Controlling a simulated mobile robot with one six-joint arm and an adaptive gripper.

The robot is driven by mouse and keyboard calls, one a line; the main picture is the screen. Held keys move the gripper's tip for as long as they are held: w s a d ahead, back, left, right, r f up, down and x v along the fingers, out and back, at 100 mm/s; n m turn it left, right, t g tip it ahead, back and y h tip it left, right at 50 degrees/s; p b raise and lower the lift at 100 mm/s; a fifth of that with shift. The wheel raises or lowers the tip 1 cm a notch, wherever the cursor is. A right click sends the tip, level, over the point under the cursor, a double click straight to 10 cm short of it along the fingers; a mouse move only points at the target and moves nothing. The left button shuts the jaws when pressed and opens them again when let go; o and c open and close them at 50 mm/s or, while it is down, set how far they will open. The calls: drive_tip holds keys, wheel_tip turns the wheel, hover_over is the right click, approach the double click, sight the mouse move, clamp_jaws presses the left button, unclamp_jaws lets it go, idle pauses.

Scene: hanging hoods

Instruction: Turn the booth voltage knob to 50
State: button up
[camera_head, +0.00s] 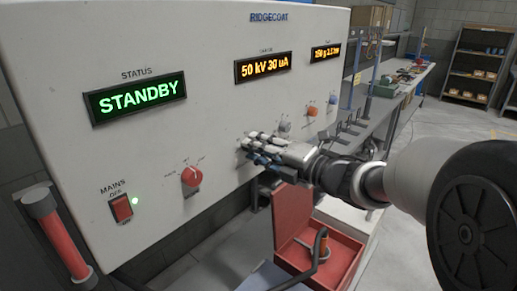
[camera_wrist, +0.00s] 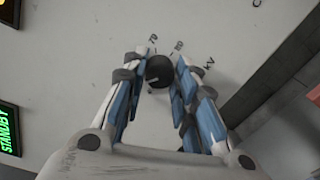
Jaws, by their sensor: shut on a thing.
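The grey control panel (camera_head: 215,100) fills the left of the head view. Its middle amber display (camera_head: 263,67) reads "50 kV 30 uA". My gripper (camera_head: 252,150) is at the panel's lower middle, fingertips against the face, and hides the knob there. In the wrist view the dark round voltage knob (camera_wrist: 159,71) sits between the fingers of my gripper (camera_wrist: 159,76), which is shut on it. Scale marks and "kV" letters show around the knob; its pointer is hard to make out.
A red selector knob (camera_head: 191,176) and a mains switch (camera_head: 121,208) are left of my gripper. A grey knob (camera_head: 284,127) and an orange knob (camera_head: 312,111) are to the right. A green display (camera_head: 135,99) reads "STANDBY". An open red box (camera_head: 318,252) stands below.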

drive_tip(key=o, duration=1)
drive_tip(key=shift+o, duration=0.2)
drive_tip(key=v, duration=1.2)
